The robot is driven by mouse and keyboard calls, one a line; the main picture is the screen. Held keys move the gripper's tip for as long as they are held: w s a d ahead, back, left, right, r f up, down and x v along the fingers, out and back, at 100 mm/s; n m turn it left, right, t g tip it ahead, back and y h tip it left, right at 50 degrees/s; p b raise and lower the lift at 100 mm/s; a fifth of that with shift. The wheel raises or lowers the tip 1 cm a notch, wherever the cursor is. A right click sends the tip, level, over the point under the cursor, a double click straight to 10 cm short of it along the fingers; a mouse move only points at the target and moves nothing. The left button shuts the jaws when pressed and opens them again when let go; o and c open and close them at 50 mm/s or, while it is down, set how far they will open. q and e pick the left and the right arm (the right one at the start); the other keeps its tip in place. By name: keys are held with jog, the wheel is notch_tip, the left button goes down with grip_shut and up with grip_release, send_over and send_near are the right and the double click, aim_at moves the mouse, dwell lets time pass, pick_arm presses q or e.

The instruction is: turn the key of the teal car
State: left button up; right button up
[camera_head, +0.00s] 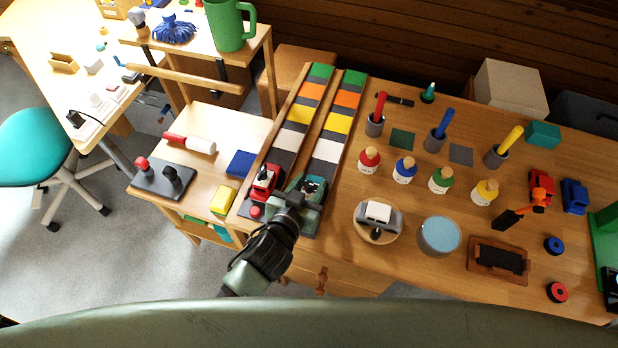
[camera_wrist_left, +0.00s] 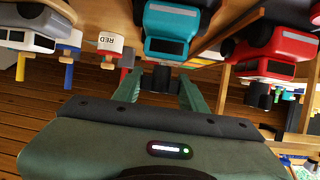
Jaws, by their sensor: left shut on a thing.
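The teal car (camera_head: 314,186) sits at the near end of the right striped lane (camera_head: 327,150), partly hidden by my left gripper (camera_head: 293,201). In the left wrist view the teal car (camera_wrist_left: 177,32) shows just beyond my left gripper (camera_wrist_left: 160,77). The two green fingers are shut on a small dark key (camera_wrist_left: 161,80) at the end of the car. How far the key is turned cannot be told. My right gripper is not in view.
A red car (camera_head: 265,181) stands close on the left, on the neighbouring lane; it also shows in the left wrist view (camera_wrist_left: 268,45). A round wooden stand (camera_head: 376,222) with a grey-and-white car and a light blue cylinder (camera_head: 439,235) are to the right. Bottles (camera_head: 404,170) stand behind.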

pick_arm(q)
jog(key=shift+r+m+g+h+p, duration=0.15)
jog(key=shift+m+g+h+p, duration=0.15)
jog(key=shift+m+h+p, duration=0.35)
jog(key=o, duration=1.4)
jog(key=b+v, duration=0.1)
jog(key=v, duration=0.6)
jog(key=shift+s+a, duration=0.25)
jog(key=shift+s, duration=0.05)
